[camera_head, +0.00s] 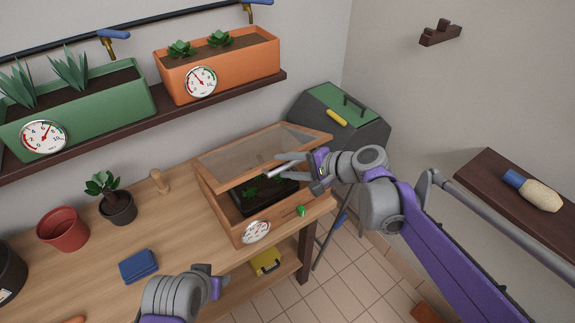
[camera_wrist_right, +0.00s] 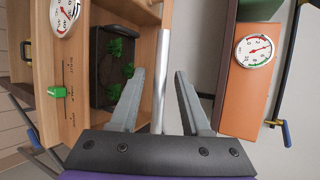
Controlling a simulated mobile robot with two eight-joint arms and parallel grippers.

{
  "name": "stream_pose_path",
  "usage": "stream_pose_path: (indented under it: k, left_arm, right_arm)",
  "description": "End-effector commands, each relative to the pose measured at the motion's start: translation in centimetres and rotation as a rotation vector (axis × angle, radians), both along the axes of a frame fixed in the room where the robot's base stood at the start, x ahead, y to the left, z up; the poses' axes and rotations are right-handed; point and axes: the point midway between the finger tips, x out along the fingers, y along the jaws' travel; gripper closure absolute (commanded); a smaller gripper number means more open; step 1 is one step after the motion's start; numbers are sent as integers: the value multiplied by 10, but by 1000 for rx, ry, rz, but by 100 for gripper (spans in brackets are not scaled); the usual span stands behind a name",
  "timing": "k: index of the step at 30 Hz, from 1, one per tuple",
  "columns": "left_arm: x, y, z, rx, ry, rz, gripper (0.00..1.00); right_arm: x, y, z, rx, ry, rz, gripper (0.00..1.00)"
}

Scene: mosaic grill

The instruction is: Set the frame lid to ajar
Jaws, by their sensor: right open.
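The wooden cold frame (camera_head: 215,203) stands on the bench, with a dial (camera_head: 256,232) and a green knob (camera_head: 300,211) on its front. Its glazed lid (camera_head: 325,133) is raised at an angle, and a dark tray of seedlings (camera_head: 240,203) shows inside under it. My right gripper (camera_head: 270,172) is open at the frame's front opening. In the wrist view my right gripper (camera_wrist_right: 158,72) has a silvery bar (camera_wrist_right: 162,70) running between its spread fingers; I cannot tell whether they touch it. My left gripper (camera_head: 208,283) is low in the head view, its fingers unclear.
A blue block (camera_head: 139,266), a red pot (camera_head: 63,230) and a potted plant (camera_head: 118,208) stand on the bench to the left. A shelf with green (camera_head: 105,105) and orange (camera_head: 250,65) planters runs above. A grey grill with a green lid (camera_head: 345,105) stands behind right.

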Motion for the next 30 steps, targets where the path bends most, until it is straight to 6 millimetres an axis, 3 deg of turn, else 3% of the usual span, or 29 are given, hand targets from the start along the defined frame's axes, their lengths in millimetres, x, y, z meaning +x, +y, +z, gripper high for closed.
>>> stream_pose_path:
  k: [8, 21, 30]
  left_arm:
    - [0, 0, 0, 0, 0, 0, 50]
    - [-1, 0, -2, 0, 1, 0, 50]
    - [-1, 0, -2, 0, 1, 0, 50]
  right_arm:
    - [-5, -11, 6, 0, 1, -3, 53]
    - [-40, -75, 43, 0, 0, -2, 53]
    - [-46, -85, 50, 0, 0, 0, 53]
